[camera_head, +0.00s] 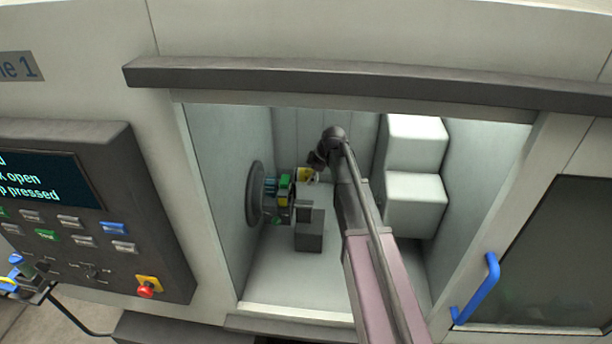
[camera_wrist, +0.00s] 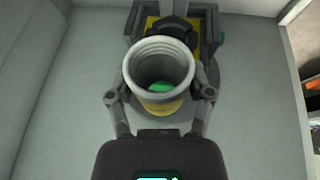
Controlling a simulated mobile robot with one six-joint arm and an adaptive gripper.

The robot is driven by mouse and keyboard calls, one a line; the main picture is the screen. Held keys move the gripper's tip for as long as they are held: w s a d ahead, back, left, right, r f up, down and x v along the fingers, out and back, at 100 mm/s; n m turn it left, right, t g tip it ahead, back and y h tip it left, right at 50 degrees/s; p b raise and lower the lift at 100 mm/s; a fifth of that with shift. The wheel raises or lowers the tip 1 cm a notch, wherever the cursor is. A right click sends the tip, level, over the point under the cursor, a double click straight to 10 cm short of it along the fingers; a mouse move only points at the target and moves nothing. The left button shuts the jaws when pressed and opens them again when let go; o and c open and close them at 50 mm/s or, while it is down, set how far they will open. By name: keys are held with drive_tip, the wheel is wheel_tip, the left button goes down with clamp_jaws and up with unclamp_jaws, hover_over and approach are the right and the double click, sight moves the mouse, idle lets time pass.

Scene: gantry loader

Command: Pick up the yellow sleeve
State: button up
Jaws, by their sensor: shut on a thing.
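The yellow sleeve (camera_wrist: 160,106) is between my gripper's two fingers in the wrist view, with its pale grey threaded open end towards the camera. Something green shows through its bore. My gripper (camera_wrist: 160,92) is shut on the sleeve, one finger on each side. In the head view the sleeve (camera_head: 306,175) is a small yellow patch at my gripper (camera_head: 312,172), just right of the chuck (camera_head: 254,195) inside the machine. Whether the sleeve touches the chuck's jaws I cannot tell. My gripper's fingers are too small to make out in the head view.
A grey block (camera_head: 309,240) stands below the sleeve. White stepped housings (camera_head: 415,200) are to the right of my arm. The door opening has a dark top rail (camera_head: 350,80) and a door with a blue handle (camera_head: 478,288). A control panel (camera_head: 90,210) is at the left.

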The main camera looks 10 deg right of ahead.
drive_tip(key=s+d, duration=0.2)
drive_tip(key=d, duration=0.6)
drive_tip(key=s+d, duration=0.3)
drive_tip(key=d, duration=0.6)
drive_tip(key=shift+s+d, duration=0.15)
drive_tip(key=shift+s, duration=0.15)
drive_tip(key=s+a, duration=0.3)
drive_tip(key=a, duration=0.7)
drive_tip(key=s+a, duration=0.3)
drive_tip(key=a, duration=0.7)
drive_tip(key=shift+f+b, duration=0.35)
drive_tip(key=shift+f, duration=0.05)
drive_tip(key=b, duration=0.5)
approach(302, 203)
drive_tip(key=shift+w+f, duration=0.5)
drive_tip(key=shift+w, duration=0.1)
drive_tip(key=shift+a+f+b, duration=0.2)
drive_tip(key=shift+f+b, duration=0.6)
drive_tip(key=shift+a+f+b, duration=0.15)
drive_tip(key=shift+f+b, duration=0.6)
drive_tip(key=shift+b, duration=0.1)
drive_tip(key=shift+a+f+b, duration=0.2)
drive_tip(key=shift+f+b, duration=0.6)
drive_tip(key=shift+w+a, duration=0.2)
drive_tip(key=shift+a, duration=0.3)
